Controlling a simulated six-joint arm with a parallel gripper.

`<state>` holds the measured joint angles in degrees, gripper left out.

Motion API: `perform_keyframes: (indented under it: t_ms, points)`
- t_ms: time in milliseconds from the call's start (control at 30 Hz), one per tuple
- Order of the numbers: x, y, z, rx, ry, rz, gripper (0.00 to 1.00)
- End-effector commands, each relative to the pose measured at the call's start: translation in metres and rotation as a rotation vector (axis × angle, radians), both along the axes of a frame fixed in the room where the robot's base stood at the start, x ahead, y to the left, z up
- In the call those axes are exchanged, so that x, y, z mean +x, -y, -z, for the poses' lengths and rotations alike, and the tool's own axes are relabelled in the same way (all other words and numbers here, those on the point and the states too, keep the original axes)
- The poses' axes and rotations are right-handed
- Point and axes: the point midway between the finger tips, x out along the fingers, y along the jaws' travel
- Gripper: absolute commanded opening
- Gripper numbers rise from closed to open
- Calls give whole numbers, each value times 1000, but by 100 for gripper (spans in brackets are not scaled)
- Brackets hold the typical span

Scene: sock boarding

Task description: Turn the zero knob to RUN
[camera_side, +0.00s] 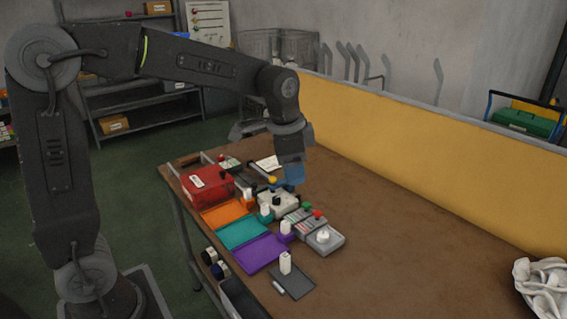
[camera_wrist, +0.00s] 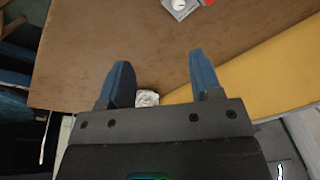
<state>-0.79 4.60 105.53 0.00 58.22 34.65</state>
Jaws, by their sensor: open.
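A grey box (camera_side: 330,244) with a round white knob (camera_side: 323,236) on top stands on the brown table. The knob also shows at the top edge of the wrist view (camera_wrist: 179,5). Behind it a pale box (camera_side: 285,204) carries a black knob (camera_side: 277,201). Labels are too small to read, so I cannot tell which knob is the zero knob or where it points. My gripper (camera_side: 292,182) is above the table behind these boxes, apart from the white knob. Its blue fingers stand apart and empty in the wrist view (camera_wrist: 160,62).
Green and red buttons (camera_side: 313,211) sit beside the white knob's box. A red box (camera_side: 208,183) and orange, teal and purple trays (camera_side: 262,254) line the left edge.

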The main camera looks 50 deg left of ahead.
Motion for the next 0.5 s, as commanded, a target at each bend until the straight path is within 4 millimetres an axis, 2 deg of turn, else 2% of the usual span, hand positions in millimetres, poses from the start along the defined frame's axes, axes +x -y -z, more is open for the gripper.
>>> perform_keyframes:
  t_ms: [200,500]
  points:
    - [-21,1,-10,-13,31,-58,59]
    - [-26,1,-12,-17,38,-74,59]
